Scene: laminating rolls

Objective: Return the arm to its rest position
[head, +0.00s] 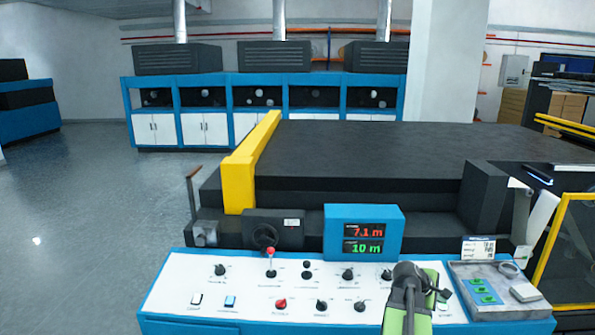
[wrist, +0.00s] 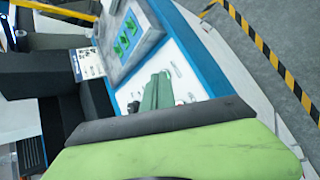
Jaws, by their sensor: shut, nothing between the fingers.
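My gripper (head: 410,285), dark grey and light green, shows at the lower right of the head view, in front of the right part of the control panel (head: 180,285). It hides some of the panel's controls. In the wrist view my gripper (wrist: 170,135) fills the bottom as a long green and dark grey shape. It is shut, with nothing seen held in it. The panel's white top and blue edge show beyond it in the wrist view. Contact with the panel cannot be told.
A grey tray (head: 532,309) with green pieces lies right of my gripper. A blue display box (head: 363,209) stands behind the panel. A red-knobbed lever (head: 271,262) rises further left. A black machine bed (head: 370,150) lies behind. Open floor (head: 85,200) is at the left.

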